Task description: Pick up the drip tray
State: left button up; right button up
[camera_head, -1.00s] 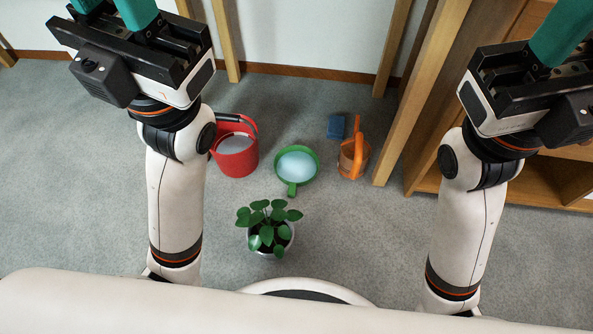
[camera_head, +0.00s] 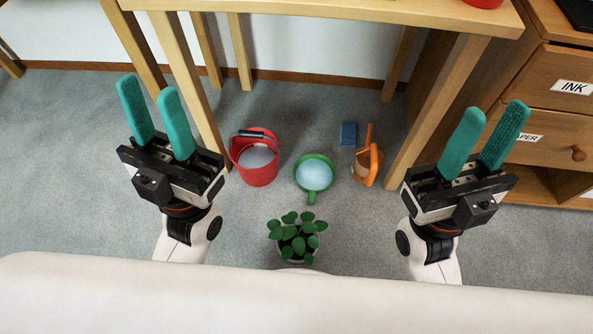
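A round green vessel (camera_head: 313,158) with a short handle toward me stands on the carpet in the middle. Its inside is pale blue. It is the most tray-like thing in view, but I cannot tell for sure that it is the drip tray. My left gripper (camera_head: 147,87) is open and empty, with its two teal fingers apart, at the left beside a table leg. My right gripper (camera_head: 496,108) is open and empty at the right, in front of the drawers. Both are well apart from the green vessel.
A red bucket (camera_head: 257,172) is left of the vessel. A blue block (camera_head: 348,134) and an orange watering can (camera_head: 362,162) are right of it. A potted plant (camera_head: 297,238) stands nearer. A wooden table (camera_head: 330,9) and drawer cabinet (camera_head: 555,90) bound the back and right.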

aim_at(314, 173)
jog(key=j+z, duration=0.2)
jog(key=z, duration=0.15)
jog(key=j+z, duration=0.2)
jog(key=z, duration=0.15)
jog(key=j+z, duration=0.2)
jog(key=z, duration=0.9)
